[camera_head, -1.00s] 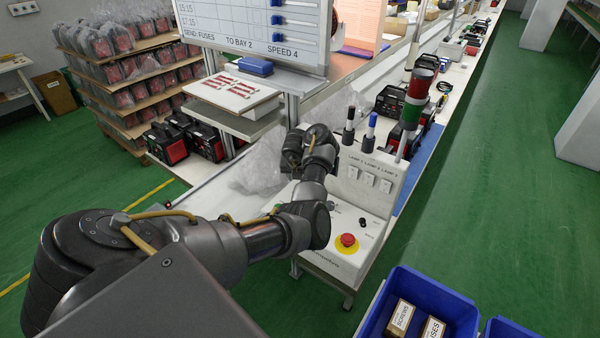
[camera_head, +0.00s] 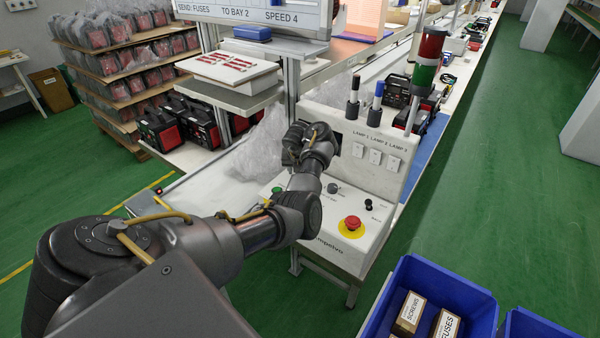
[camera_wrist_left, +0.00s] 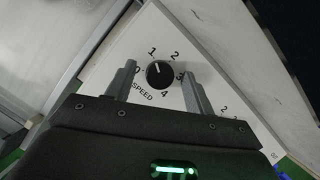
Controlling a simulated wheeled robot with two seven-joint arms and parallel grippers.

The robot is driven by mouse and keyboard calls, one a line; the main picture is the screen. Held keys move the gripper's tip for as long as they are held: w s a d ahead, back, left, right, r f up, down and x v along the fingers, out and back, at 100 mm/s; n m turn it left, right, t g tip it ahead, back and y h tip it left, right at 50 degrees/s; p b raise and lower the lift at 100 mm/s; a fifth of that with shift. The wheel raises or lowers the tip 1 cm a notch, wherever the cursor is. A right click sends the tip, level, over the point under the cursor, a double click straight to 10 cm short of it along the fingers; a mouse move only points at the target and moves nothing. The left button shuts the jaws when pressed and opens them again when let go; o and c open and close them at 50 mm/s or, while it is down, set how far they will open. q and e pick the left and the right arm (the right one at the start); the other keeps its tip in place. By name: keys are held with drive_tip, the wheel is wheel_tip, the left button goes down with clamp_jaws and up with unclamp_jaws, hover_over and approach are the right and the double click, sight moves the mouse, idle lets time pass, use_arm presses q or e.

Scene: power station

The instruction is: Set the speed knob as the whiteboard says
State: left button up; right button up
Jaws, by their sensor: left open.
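The whiteboard (camera_head: 228,13) at the top of the head view reads "SPEED 4" on its lower edge. The speed knob (camera_wrist_left: 160,75) is a round black dial on a white panel in the left wrist view, with numbers around it and "SPEED" beside it. Its small white mark seems to point up-left, near the 1. My left gripper (camera_wrist_left: 158,72) is open, with one finger on each side of the knob; I cannot tell whether they touch it. In the head view my left arm covers the knob. My right gripper is not in view.
The console (camera_head: 330,245) carries a red stop button (camera_head: 352,223), small knobs, lamp switches (camera_head: 376,157) and a signal tower (camera_head: 429,60). Crumpled clear plastic (camera_head: 262,148) lies left of my wrist. A blue bin (camera_head: 465,285) with boxes stands at the front right.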

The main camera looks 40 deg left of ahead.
use_arm(q)
drive_tip(key=shift+c, duration=0.4)
drive_tip(key=c, duration=0.7)
drive_tip(key=shift+c, duration=0.9)
